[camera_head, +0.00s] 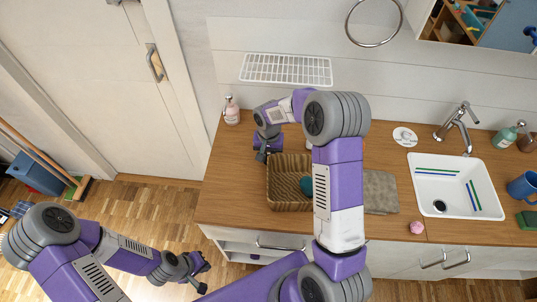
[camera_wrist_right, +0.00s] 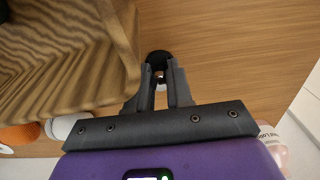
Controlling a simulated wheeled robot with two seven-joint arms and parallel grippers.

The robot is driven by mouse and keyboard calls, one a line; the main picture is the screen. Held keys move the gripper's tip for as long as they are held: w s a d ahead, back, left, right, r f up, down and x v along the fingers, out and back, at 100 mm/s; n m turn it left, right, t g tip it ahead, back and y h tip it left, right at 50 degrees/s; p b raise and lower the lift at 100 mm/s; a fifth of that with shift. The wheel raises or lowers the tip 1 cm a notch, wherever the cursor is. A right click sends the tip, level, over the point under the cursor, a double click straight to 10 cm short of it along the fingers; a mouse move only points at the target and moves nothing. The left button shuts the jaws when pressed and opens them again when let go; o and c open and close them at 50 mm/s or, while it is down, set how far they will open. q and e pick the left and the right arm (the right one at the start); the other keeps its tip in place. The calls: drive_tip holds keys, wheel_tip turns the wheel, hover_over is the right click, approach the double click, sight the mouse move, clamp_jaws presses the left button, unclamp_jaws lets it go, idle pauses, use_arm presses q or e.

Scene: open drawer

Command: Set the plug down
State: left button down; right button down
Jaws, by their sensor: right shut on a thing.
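The black round plug (camera_wrist_right: 158,58) sits between the fingertips of my right gripper (camera_wrist_right: 159,86) in the right wrist view. The gripper is shut on it, over the bare wooden counter beside the basket. I cannot tell whether the plug touches the wood. In the head view my right gripper (camera_head: 262,154) is just left of the wicker basket, and the plug is hidden there. My left gripper (camera_head: 202,274) is low at the left, over the floor, with its fingers apart and empty.
The wicker basket (camera_head: 289,204) holds a teal thing (camera_head: 306,186). A pump bottle (camera_head: 232,110) stands by the wall. Right of my arm are a grey mat (camera_head: 380,193), a white dish (camera_head: 404,136), and the sink (camera_head: 437,170). The counter's front left (camera_head: 236,190) is bare.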

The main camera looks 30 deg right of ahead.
drive_tip(key=c, duration=1)
unclamp_jaws()
